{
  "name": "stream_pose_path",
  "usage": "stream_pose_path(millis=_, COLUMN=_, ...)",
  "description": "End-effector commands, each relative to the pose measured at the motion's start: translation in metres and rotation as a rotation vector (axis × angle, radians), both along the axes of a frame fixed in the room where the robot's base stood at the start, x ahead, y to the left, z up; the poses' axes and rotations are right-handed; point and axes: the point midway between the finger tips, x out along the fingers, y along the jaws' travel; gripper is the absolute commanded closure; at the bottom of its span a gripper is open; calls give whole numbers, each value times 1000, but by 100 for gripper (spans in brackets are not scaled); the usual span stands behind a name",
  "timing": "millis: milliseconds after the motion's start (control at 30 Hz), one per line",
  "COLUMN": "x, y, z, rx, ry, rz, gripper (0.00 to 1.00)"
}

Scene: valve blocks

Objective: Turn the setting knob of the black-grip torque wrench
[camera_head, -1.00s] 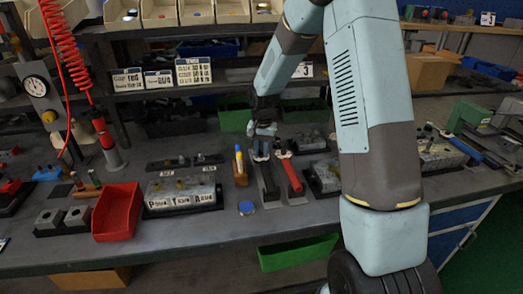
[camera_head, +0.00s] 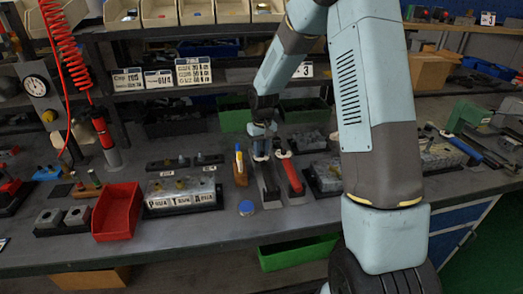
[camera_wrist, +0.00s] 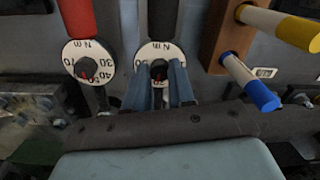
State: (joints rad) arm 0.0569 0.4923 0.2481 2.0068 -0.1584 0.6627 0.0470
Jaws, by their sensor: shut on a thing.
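The black-grip torque wrench shows in the wrist view with its black grip (camera_wrist: 163,20) at the top and its white N·m dial (camera_wrist: 149,54) below. A small dark setting knob (camera_wrist: 158,69) with a red mark sits at the dial's middle. My gripper (camera_wrist: 163,76) has its blue fingers at this knob, one on each side, and is shut on it. The fingers hide the lower dial. In the head view my gripper (camera_head: 262,151) is over the far end of the black-grip wrench (camera_head: 268,186) on the bench.
A red-grip torque wrench (camera_head: 291,177) lies close on the right, its dial (camera_wrist: 88,62) left in the wrist view. A red bin (camera_head: 117,211) and a labelled valve block (camera_head: 180,195) stand farther left.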

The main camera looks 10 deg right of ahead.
Motion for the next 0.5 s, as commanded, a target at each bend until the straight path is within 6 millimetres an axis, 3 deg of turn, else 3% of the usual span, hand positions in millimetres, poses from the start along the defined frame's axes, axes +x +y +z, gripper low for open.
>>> stream_pose_path(millis=500, x=0, y=0, z=0, rx=0, ry=2, rz=221, gripper=100)
